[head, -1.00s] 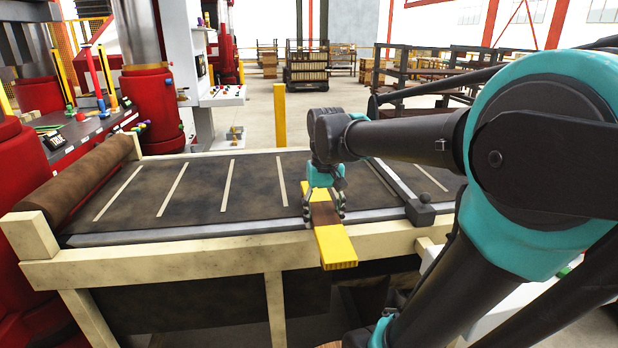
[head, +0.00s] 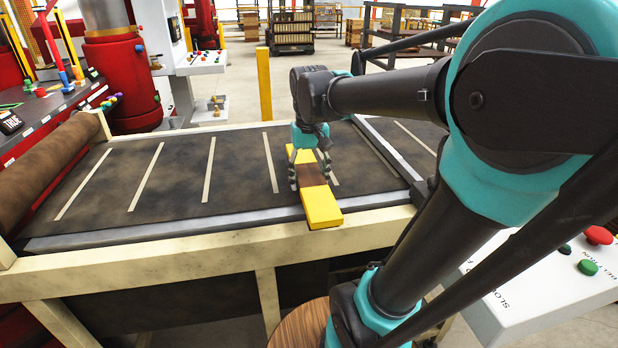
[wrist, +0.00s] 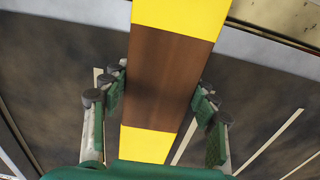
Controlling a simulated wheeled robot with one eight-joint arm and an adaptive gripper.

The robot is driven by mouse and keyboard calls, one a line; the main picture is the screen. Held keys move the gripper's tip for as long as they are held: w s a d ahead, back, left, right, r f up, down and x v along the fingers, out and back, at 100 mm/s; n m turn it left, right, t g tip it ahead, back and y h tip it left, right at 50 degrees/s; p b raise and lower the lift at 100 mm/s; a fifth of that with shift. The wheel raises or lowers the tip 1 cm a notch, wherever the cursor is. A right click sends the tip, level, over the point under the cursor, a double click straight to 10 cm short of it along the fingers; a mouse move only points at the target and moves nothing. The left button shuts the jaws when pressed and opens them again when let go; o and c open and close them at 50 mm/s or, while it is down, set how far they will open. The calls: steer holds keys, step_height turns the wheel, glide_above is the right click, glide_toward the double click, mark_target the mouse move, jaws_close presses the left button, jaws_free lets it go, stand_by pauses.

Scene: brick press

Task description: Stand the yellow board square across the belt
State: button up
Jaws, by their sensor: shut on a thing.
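The yellow board (head: 322,206) has a brown middle band and yellow ends. In the head view its near end reaches over the belt's near metal rail and cream frame, and its far part is over the belt (head: 180,190). My gripper (head: 309,178) has its fingers on both sides of the brown band. In the wrist view the board (wrist: 168,80) runs between the fingers of my gripper (wrist: 162,108), its broad face toward the camera. The board lies at a slant to the rail there. Whether it touches the belt or rail I cannot tell.
Pale stripes mark the belt. A control panel with a red button (head: 598,235) and a green button stands at the near right. A yellow post (head: 264,84) rises beyond the belt. The belt's left part is clear.

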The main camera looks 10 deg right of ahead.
steer(key=shift+w, duration=8.25)
steer(key=shift+w+f, duration=0.2)
steer(key=shift+w, duration=2.5)
steer(key=shift+f, duration=0.75)
steer(key=o, duration=1.1)
steer(key=shift+o, duration=0.2)
